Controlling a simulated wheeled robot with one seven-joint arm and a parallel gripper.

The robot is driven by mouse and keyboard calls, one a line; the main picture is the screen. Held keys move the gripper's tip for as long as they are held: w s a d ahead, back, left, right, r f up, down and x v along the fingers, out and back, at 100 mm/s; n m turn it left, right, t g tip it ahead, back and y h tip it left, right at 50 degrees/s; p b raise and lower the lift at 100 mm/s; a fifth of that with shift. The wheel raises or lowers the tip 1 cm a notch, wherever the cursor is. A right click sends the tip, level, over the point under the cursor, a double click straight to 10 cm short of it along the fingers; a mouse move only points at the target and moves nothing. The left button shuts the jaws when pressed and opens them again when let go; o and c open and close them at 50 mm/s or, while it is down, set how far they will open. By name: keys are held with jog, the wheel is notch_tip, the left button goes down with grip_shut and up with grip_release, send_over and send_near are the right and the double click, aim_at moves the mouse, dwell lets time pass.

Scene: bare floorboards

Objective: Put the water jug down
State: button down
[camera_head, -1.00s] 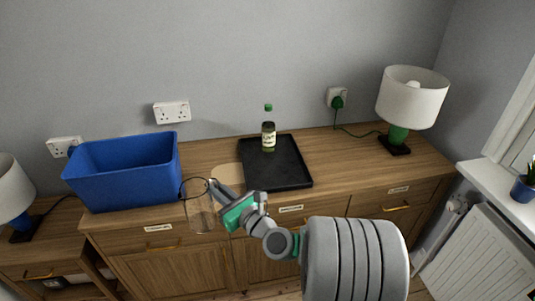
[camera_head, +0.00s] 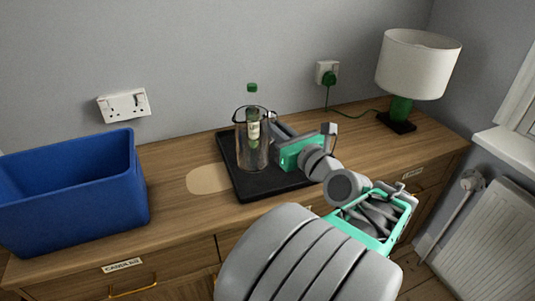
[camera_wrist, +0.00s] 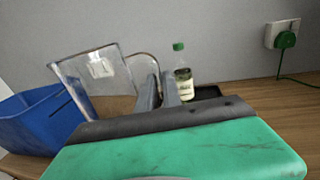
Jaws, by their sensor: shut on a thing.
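The water jug (camera_head: 247,151) is clear glass and upright. In the head view it appears over the left part of the black tray (camera_head: 252,191); I cannot tell whether its base touches the tray. My gripper (camera_head: 276,131) is to the right of the jug and shut on its handle. In the wrist view the jug (camera_wrist: 95,80) shows left of the fingers (camera_wrist: 158,92), its handle running to them. A bottle with a green cap (camera_head: 252,89) stands behind the jug and is partly seen through the glass.
A blue bin (camera_head: 72,190) stands at the left of the wooden sideboard (camera_head: 170,218). A pale round mat (camera_head: 208,179) lies left of the tray. A lamp (camera_head: 416,68) stands at the right, its cord running to a wall socket (camera_head: 327,73).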

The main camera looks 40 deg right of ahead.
jog(key=w+d+f+b, duration=0.1)
jog(key=w+d+f, duration=0.1)
jog(key=d+f, duration=0.1)
jog(key=w+d+f+b, duration=0.2)
jog(key=d+f, duration=0.1)
jog(key=f, duration=0.2)
jog(key=w+d+f+b, duration=0.2)
jog(key=d+f, duration=0.2)
jog(key=shift+w+d+f, duration=0.1)
jog(key=shift+w, duration=0.25)
jog(key=c, duration=2)
grip_release()
jog(key=shift+f, duration=0.15)
jog(key=o, duration=0.5)
